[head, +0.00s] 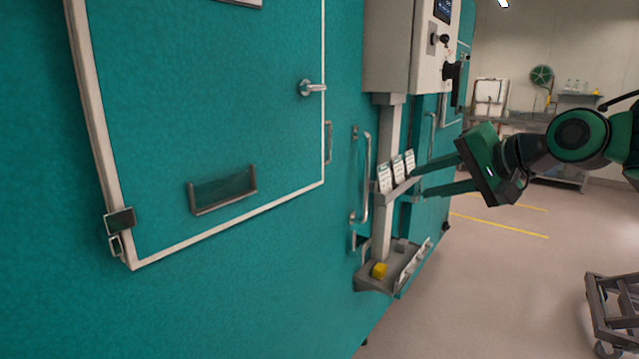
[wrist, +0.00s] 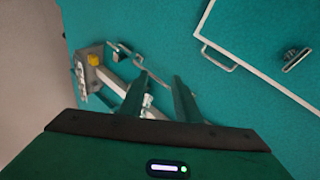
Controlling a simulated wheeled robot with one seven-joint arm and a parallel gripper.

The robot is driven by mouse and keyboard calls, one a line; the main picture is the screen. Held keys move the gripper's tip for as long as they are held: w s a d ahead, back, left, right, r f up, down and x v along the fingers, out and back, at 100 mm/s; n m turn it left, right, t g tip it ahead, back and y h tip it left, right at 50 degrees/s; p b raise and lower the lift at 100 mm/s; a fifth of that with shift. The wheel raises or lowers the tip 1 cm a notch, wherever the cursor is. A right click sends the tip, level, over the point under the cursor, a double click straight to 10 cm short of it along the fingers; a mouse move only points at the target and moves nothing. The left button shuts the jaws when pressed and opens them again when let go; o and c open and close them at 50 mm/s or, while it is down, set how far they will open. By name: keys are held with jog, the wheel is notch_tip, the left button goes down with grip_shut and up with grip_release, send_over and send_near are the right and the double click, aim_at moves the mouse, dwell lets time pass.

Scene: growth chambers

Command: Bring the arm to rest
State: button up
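My green gripper (head: 419,181) is at the right of the head view, reaching left toward the teal chamber wall (head: 265,285). Its two fingers are apart, and in the wrist view (wrist: 159,76) I see nothing held between them. The fingertips are close to a small grey shelf (head: 403,188) with white cards (head: 384,179) standing on it. I cannot tell whether they touch it. In the wrist view some white cards are partly hidden behind the fingers.
A grey tray (head: 373,284) with a yellow block (head: 379,270) sits below the shelf. A control box (head: 388,45) hangs above. A chamber door with a lever handle (head: 312,88) is at left. A wheeled cart (head: 612,300) stands lower right. The floor between is clear.

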jog(key=s+d+f+g+h, duration=0.5)
jog(key=s+d+f, duration=0.6)
jog(key=d+f, duration=0.3)
jog(key=s+d+f+g, duration=0.1)
jog(key=s+f+g, duration=0.1)
jog(key=s, duration=0.4)
jog(key=s+d+f+g+h, duration=0.1)
jog(key=s+d+f, duration=0.1)
jog(key=s+f, duration=0.2)
jog(key=s+d+f+n+g, duration=0.1)
jog(key=s+f+g, duration=0.1)
jog(key=s, duration=0.7)
jog(key=shift+s+d+f+g, duration=0.15)
jog(key=shift+f+g, duration=0.15)
jog(key=shift+f, duration=0.4)
